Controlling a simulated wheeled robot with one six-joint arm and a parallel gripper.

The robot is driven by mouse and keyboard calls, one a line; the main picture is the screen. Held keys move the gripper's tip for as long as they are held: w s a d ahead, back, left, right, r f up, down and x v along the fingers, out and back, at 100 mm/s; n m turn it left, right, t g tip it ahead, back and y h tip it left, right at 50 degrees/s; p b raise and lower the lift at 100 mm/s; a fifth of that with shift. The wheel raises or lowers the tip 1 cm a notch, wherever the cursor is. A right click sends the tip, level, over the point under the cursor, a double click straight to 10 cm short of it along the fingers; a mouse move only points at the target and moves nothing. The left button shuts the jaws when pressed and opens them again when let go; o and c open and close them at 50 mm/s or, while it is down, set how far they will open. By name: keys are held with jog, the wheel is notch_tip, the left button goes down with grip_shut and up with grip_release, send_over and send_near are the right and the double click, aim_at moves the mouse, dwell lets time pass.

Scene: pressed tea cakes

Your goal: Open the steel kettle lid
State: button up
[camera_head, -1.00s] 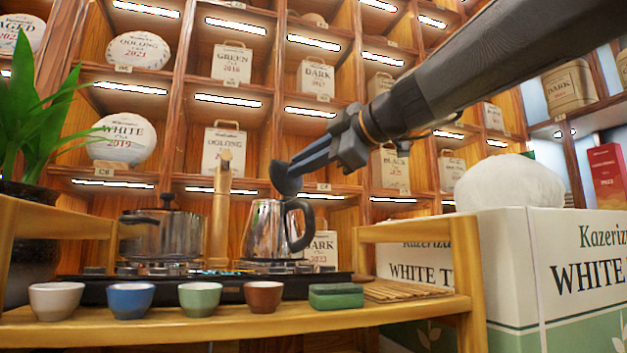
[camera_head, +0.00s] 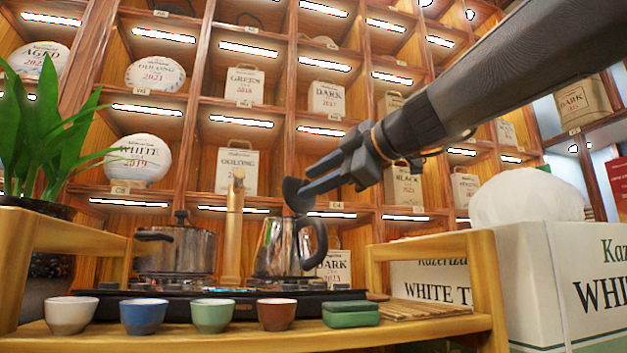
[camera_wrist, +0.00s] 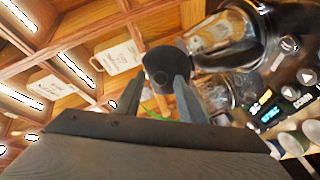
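The steel kettle (camera_head: 277,247) stands upright on the stove in the head view, its black handle (camera_head: 317,240) to the right. My gripper (camera_head: 312,185) comes in from the upper right, just above the kettle. A dark round lid (camera_head: 294,196) is at its fingertips, tilted up on edge and raised over the kettle's top. In the wrist view the dark lid (camera_wrist: 163,62) sits between the two fingers (camera_wrist: 158,85), which appear shut on it. Whether the lid still touches the kettle's rim is hidden.
A steel pot (camera_head: 175,250) stands left of the kettle, with a wooden post (camera_head: 233,230) between them. A white box (camera_head: 520,270) is at the right.

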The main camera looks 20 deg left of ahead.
jog(key=shift+d, duration=0.15)
jog(key=p+v, duration=0.1)
jog(key=v, duration=0.6)
jog(key=shift+d, duration=0.3)
jog(key=shift+s, duration=0.15)
